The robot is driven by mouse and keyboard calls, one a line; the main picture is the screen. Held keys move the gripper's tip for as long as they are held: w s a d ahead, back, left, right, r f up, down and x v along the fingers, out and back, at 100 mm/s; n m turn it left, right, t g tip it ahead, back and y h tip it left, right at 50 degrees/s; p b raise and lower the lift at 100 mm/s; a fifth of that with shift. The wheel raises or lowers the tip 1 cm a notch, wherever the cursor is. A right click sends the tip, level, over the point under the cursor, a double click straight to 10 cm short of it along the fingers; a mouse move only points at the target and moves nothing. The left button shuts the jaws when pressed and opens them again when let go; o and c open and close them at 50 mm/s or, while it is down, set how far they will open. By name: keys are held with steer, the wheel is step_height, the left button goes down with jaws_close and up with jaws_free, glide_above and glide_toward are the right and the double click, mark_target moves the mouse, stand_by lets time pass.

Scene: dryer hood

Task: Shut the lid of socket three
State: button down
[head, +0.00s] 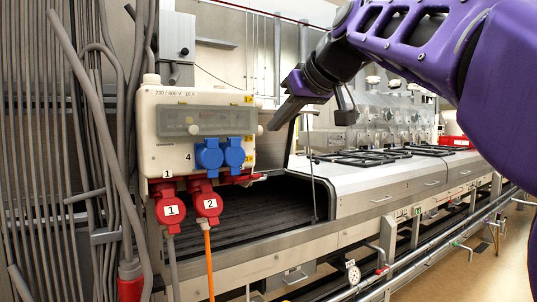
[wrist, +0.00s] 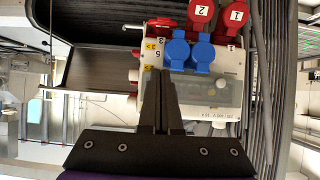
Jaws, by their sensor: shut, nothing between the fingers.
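The socket box (head: 160,110) is a cream housing at the left in the head view, and it appears upside down in the wrist view (wrist: 205,95). The red lid of socket three (head: 240,179) is at the box's lower right and stands out from it, apparently open. My gripper (head: 272,126) is shut and empty, to the right of the box and above the red lid. Its dark fingers (wrist: 162,72) point toward the box in the wrist view, apart from the lid.
Two blue lids (head: 209,155) sit beside socket three, covering their sockets. Red plugs marked 1 (head: 170,209) and 2 (head: 207,202) hang below with cables. Grey conduits (head: 110,130) crowd the left. A dark conveyor (head: 250,208) runs behind; a metal hood (head: 370,190) stands right.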

glide_above(249, 178)
steer(key=d, duration=0.2)
step_height(249, 178, down, 5)
steer(key=shift+s+d+f, duration=0.1)
steer(key=shift+s+f, duration=0.1)
steer(key=shift+f, duration=0.5)
steer(key=shift+s+d+f, duration=0.1)
steer(key=shift+s+f, duration=0.15)
steer(key=shift+f, duration=0.45)
steer(key=shift+s+d+f, duration=0.1)
steer(key=shift+s+f, duration=0.1)
steer(key=shift+f, duration=0.5)
steer(key=shift+a+f+b, duration=0.1)
steer(key=shift+f+b, duration=0.15)
steer(key=shift+b, duration=0.5)
